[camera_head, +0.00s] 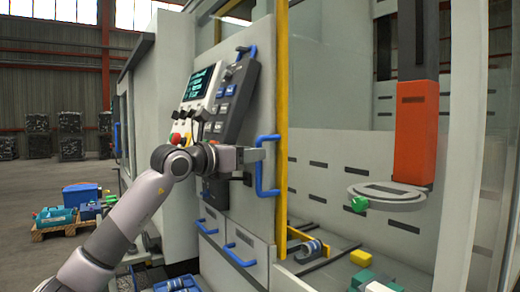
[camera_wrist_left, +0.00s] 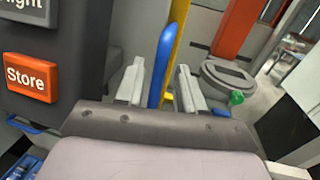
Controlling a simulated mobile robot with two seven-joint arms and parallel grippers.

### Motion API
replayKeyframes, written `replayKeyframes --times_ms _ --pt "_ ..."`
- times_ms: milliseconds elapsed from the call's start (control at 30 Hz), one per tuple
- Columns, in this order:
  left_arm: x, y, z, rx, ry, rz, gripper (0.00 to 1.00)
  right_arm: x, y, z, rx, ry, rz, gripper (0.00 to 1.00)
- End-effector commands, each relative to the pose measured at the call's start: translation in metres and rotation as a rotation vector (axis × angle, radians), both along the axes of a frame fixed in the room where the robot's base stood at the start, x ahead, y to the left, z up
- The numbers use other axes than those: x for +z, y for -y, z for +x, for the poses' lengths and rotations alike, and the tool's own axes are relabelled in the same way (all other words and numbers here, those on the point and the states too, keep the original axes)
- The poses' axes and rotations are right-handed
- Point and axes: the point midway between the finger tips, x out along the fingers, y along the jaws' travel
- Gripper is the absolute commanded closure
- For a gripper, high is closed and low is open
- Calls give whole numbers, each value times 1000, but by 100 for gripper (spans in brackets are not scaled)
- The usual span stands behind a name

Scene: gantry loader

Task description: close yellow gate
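The yellow upright (camera_head: 282,120) runs along the right edge of the grey panel, and the machine's bay is open to its right. A blue bar handle (camera_head: 266,182) is mounted beside this yellow edge. My left gripper (camera_head: 258,155) is at the upper part of the handle. In the left wrist view, the blue handle (camera_wrist_left: 162,65) stands between the two pale fingers of my left gripper (camera_wrist_left: 160,90), with gaps visible on both sides. The yellow upright (camera_wrist_left: 176,45) shows just behind the handle. My right gripper is not in view.
A control panel (camera_head: 222,95) with a screen and buttons is left of the handle; its orange Store button (camera_wrist_left: 30,77) is close in the wrist view. An orange column with a round grey plate (camera_head: 390,196) hangs in the bay. Drawers with blue handles (camera_head: 238,254) are below.

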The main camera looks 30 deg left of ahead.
Motion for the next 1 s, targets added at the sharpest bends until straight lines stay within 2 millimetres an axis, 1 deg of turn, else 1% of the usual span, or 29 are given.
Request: replayKeyframes --times_ms 33,100,233,400,600,667,700,733,1000 --pt "2 2 8 -2 -1 -2 62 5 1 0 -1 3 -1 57" --pt "2 4 16 -2 0 -2 62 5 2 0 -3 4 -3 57" --pt "1 6 26 -1 0 0 62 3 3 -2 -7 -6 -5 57" --pt "0 7 31 -1 0 1 62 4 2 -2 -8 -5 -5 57" --pt "0 7 31 -1 0 1 62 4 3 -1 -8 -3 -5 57" --pt "0 7 31 -1 0 1 82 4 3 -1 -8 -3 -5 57" --pt "0 7 31 -1 0 1 95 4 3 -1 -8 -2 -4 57" --pt "0 7 31 -1 0 1 100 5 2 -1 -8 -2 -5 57" --pt "0 7 31 -1 0 1 100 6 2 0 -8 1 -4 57"
